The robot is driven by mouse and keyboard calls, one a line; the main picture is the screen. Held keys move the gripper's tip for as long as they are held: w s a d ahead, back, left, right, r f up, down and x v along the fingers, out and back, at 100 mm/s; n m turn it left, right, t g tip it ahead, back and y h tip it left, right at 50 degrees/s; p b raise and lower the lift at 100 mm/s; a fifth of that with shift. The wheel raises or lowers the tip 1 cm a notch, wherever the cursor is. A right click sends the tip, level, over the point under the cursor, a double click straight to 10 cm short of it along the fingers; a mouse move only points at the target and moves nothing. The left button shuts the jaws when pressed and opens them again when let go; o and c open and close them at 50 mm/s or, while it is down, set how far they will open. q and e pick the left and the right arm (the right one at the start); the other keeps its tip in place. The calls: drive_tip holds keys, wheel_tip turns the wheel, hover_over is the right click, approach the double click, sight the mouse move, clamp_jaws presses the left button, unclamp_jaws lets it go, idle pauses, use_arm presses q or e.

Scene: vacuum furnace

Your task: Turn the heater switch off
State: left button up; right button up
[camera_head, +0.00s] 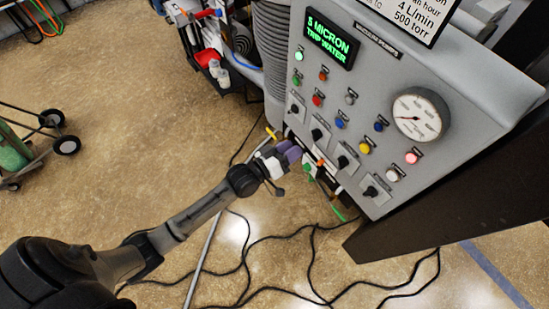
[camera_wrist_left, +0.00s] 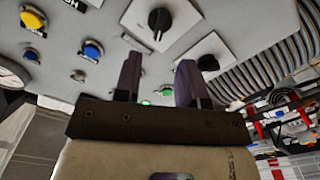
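A grey control panel (camera_head: 386,72) carries a row of black rotary switches along its lower left part. From left to right, they include the first knob (camera_head: 294,109), second knob (camera_head: 317,133), third knob (camera_head: 343,161) and fourth knob (camera_head: 371,190). Their labels are too small to read, so I cannot tell which is the heater switch. My left gripper (camera_head: 289,150) is just off the panel's lower edge, apart from the knobs. In the left wrist view its purple fingers (camera_wrist_left: 159,64) stand apart with nothing between them; two black knobs (camera_wrist_left: 159,20) (camera_wrist_left: 208,62) lie beyond them. My right gripper is out of view.
Coloured buttons and lamps, a round gauge (camera_head: 419,116) and a green-lit display (camera_head: 329,39) sit on the panel. Ribbed hose (camera_head: 271,50) runs beside it. Black cables (camera_head: 300,262) lie on the floor. A dark beam (camera_head: 430,215) stands at the panel's right side.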

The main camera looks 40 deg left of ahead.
use_arm(q)
drive_tip(key=v, duration=0.6)
idle(0.3)
